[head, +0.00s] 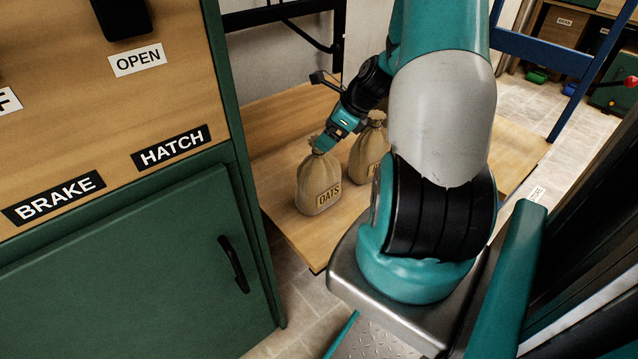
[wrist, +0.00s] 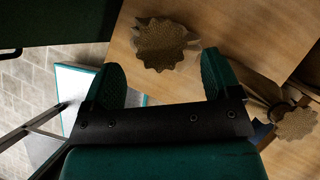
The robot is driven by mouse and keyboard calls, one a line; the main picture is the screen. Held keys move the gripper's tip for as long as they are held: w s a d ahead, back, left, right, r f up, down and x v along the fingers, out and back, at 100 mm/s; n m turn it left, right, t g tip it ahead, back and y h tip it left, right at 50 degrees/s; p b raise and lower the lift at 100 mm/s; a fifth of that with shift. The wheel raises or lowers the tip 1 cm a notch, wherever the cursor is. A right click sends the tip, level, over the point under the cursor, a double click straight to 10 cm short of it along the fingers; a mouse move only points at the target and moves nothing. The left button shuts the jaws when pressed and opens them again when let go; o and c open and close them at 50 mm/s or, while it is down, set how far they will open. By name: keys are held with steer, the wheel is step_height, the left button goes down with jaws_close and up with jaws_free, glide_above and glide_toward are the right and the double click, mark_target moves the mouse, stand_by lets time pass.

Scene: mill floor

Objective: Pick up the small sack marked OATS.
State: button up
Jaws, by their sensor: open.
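The small sack marked OATS (head: 319,188) stands upright on a low wooden platform, its label facing me in the head view. My gripper (head: 325,143) is at the tied neck of this sack in the head view. In the wrist view my gripper (wrist: 163,82) is open, and the frilled top of a sack (wrist: 162,45) shows just beyond and between the fingertips. I cannot tell whether the fingers touch the cloth. A second sack (head: 369,148) stands behind and to the right, partly hidden by my arm; its label is mostly covered. It also shows in the wrist view (wrist: 296,122).
A green and wooden cabinet (head: 130,265) with labels BRAKE, HATCH and OPEN stands close on the left. The wooden platform (head: 272,160) has bare room around the sacks. A blue frame (head: 540,52) rises at the right.

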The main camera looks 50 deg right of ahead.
mark_target(319, 173)
steer(key=b+x, duration=0.2)
steer(key=x, duration=0.3)
steer(key=shift+r, duration=0.1)
jaws_close()
